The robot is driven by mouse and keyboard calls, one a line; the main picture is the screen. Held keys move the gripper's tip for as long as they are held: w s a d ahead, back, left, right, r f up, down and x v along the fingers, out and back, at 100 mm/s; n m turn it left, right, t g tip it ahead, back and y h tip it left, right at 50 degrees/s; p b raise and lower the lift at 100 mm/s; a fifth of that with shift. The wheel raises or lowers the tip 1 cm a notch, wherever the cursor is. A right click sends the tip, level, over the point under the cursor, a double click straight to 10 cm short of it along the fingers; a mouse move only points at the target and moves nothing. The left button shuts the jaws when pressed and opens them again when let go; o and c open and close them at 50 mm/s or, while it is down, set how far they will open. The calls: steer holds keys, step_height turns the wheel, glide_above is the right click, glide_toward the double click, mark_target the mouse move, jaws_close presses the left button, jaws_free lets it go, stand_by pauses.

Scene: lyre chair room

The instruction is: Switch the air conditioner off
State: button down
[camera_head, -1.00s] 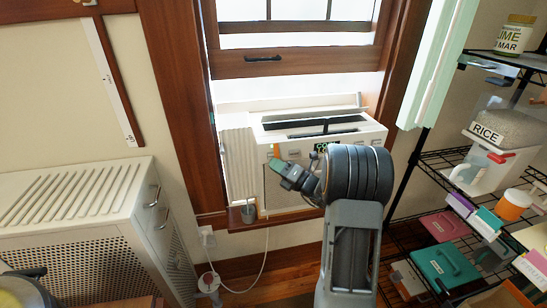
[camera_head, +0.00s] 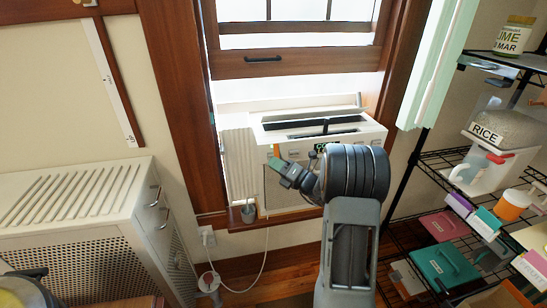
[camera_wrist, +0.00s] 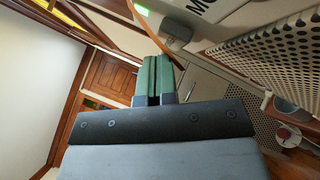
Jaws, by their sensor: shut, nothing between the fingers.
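The white air conditioner (camera_head: 240,165) sits in the lower part of the window, with dark vents on top. A green-lettered display (camera_head: 322,147) on its front is mostly hidden by my arm. My gripper (camera_head: 276,163) is shut and empty, its green fingertips in front of the left part of the unit's front. In the wrist view, my closed fingers (camera_wrist: 153,78) are near the panel's edge; a green light (camera_wrist: 143,11) and part of a label, "MO", show beyond them. I cannot tell whether the fingertips touch the panel.
A white cabinet (camera_head: 70,190) with a slatted top stands at left. A wire shelf rack (camera_head: 440,160) with boxes and a rice container (camera_head: 490,165) stands at right. A small grey cup-like object (camera_head: 248,213) is on the sill.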

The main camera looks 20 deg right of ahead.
steer(key=shift+w+d, duration=0.1)
steer(key=shift+w, duration=0.35)
stand_by(0.6)
steer(key=shift+s, duration=0.15)
steer(key=shift+s+p, duration=0.4)
steer(key=shift+s, duration=0.3)
steer(key=shift+a, duration=0.2)
steer(key=shift+s+a+p, duration=0.25)
steer(key=shift+s+p, duration=0.1)
steer(key=shift+s, duration=0.9)
steer(key=shift+s+a+p, duration=0.25)
steer(key=shift+s+p, duration=0.05)
steer(key=shift+s, duration=0.95)
